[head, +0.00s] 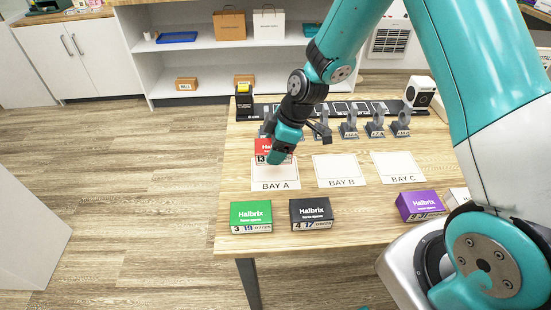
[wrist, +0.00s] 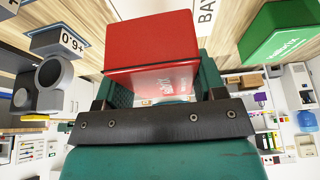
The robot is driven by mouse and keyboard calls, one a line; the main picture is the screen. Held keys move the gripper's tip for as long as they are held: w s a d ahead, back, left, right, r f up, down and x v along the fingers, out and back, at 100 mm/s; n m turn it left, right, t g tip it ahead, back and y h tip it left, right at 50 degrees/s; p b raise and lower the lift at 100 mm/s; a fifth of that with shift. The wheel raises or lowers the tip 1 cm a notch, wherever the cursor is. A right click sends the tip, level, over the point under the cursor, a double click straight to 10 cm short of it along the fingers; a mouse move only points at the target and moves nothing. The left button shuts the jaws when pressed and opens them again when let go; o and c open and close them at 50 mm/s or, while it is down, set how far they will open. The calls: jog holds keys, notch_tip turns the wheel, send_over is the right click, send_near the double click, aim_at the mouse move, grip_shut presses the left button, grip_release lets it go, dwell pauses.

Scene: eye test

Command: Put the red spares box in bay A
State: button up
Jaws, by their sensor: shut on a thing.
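The red spares box (head: 264,146) is at the far end of the white bay A mat (head: 273,185), partly hidden by my gripper (head: 282,150). My gripper is shut on the box. In the wrist view the red box (wrist: 152,40) sits between the teal jaws (wrist: 160,92). I cannot tell whether the box touches the mat or hangs just above it.
Bay B (head: 341,170) and bay C (head: 398,167) are empty mats to the right. A green box (head: 251,216), a black box (head: 311,213) and a purple box (head: 420,205) stand along the front. Grey display stands (head: 348,131) line the back, close behind the bays.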

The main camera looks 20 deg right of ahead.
aim_at(275, 169)
jog(key=shift+f, duration=2.25)
jog(key=shift+f, duration=0.2)
jog(key=o, duration=1)
jog(key=shift+c, duration=0.2)
jog(key=shift+r, duration=0.1)
jog(key=v, duration=1.2)
jog(key=s+a+r+m, duration=0.3)
jog(key=s+r, duration=0.4)
jog(key=s, duration=0.4)
jog(key=s+a+r+m+g, duration=0.1)
jog(key=s+a+r+m, duration=0.3)
jog(key=s+r, duration=0.4)
jog(key=s+a, duration=0.1)
jog(key=s, duration=0.3)
jog(key=shift+s+a, duration=0.25)
